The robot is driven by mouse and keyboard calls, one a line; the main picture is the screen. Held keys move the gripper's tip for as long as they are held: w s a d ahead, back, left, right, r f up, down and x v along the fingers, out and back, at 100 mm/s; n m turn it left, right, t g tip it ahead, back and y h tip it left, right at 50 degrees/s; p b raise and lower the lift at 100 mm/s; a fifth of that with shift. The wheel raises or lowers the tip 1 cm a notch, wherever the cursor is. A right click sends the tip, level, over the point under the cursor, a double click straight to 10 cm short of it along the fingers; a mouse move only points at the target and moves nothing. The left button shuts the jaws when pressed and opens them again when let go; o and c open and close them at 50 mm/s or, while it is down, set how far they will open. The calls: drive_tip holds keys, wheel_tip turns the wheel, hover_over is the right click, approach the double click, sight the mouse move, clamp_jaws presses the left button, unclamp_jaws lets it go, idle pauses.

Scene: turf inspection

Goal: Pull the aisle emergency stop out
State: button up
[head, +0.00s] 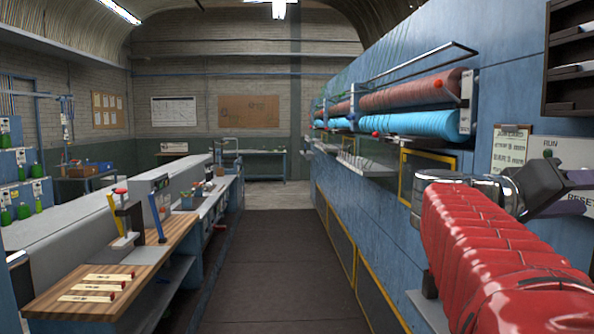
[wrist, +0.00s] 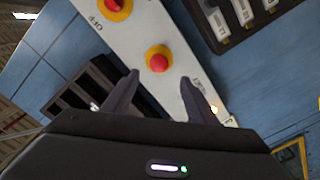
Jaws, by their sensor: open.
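A pale control panel (head: 575,155) is on the blue wall at the right in the head view, with RUN and RESET lettering partly visible. In the wrist view the panel (wrist: 140,30) runs diagonally and bears two red mushroom buttons on yellow bases. One red button (wrist: 158,60) lies between my fingertips in the picture; the other red button (wrist: 117,5) is cut off by the top edge. My gripper (wrist: 159,77) is open and empty; contact with the button is not clear. It also shows in the head view (head: 572,192).
A dark shelf rack (head: 572,60) and a clipboard (head: 510,148) hang near the panel. Red and blue rollers (head: 415,122) project from the right wall. A wooden-topped bench (head: 110,275) stands at the left. The dark aisle floor (head: 270,260) between is clear.

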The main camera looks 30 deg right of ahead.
drive_tip(key=shift+x, duration=6)
drive_tip(key=shift+f, duration=0.1)
clamp_jaws()
